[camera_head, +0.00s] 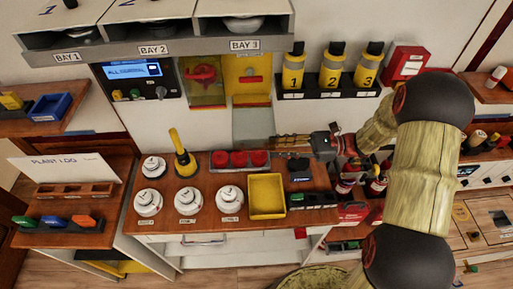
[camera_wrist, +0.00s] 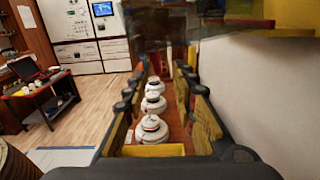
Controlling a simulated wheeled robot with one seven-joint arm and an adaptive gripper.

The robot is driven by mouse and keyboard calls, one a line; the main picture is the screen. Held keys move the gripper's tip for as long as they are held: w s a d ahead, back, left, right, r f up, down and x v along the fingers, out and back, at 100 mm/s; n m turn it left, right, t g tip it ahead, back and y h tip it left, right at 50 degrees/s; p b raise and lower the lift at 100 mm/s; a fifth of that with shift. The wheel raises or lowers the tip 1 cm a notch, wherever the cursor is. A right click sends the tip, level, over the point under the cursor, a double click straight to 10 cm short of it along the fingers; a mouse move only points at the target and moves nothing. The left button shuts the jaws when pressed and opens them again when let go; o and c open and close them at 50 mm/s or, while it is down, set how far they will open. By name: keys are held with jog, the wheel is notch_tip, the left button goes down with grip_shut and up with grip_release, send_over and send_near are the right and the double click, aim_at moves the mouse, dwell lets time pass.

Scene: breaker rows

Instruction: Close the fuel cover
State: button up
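Two yellow recesses are set in the wall panel. The left recess (camera_head: 203,80) holds a red handle and looks tinted, as if behind a clear cover. The right recess (camera_head: 252,72) is bare, with a small red part inside. A translucent grey cover (camera_head: 253,125) hangs open below it; I take this as the fuel cover, though no label is readable. It also crosses the top of the wrist view (camera_wrist: 180,40). My gripper (camera_head: 278,142) points left near the cover's lower edge. In the wrist view its fingers (camera_wrist: 160,105) are apart with nothing gripped; contact with the cover is unclear.
Below my gripper is a wooden counter (camera_head: 165,222) with several white lidded pots (camera_head: 188,201), a yellow tray (camera_head: 267,195), red-topped items (camera_head: 240,159) and an upright yellow-handled tool (camera_head: 182,150). Numbered yellow bottles (camera_head: 333,65) stand on a wall shelf right of the recesses.

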aim_at(255, 149)
jog(key=a, duration=0.7)
jog(key=shift+a+b, duration=0.1)
jog(key=shift+b, duration=0.2)
jog(key=shift+c, duration=0.8)
grip_shut()
